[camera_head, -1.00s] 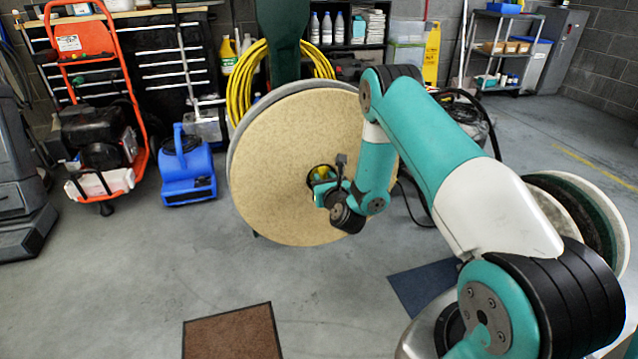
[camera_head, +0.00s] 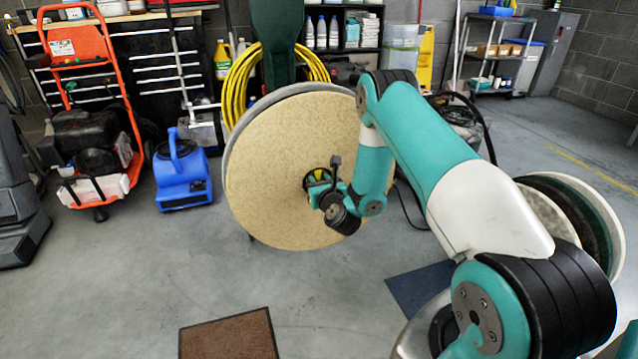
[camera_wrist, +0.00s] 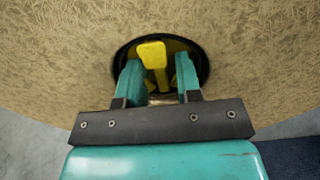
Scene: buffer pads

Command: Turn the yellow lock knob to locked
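The yellow lock knob (camera_wrist: 152,54) sits in a round black-rimmed hole at the middle of a large tan pad disc (camera_wrist: 60,50). In the wrist view its flat paddle end points up, leaning slightly left. My gripper (camera_wrist: 158,68) reaches into the hole with one teal finger on each side of the knob. Gaps show between the fingers and the knob's stem, so it looks open around the knob; contact deeper in is hidden. In the head view the pad disc (camera_head: 275,150) stands upright, and my gripper (camera_head: 318,184) is at its centre, mostly covering the knob.
A brown mat (camera_head: 230,335) and a dark blue mat (camera_head: 420,288) lie on the floor. A blue blower (camera_head: 181,172) and an orange-framed machine (camera_head: 95,150) stand at left. Another round pad (camera_head: 605,215) is at right.

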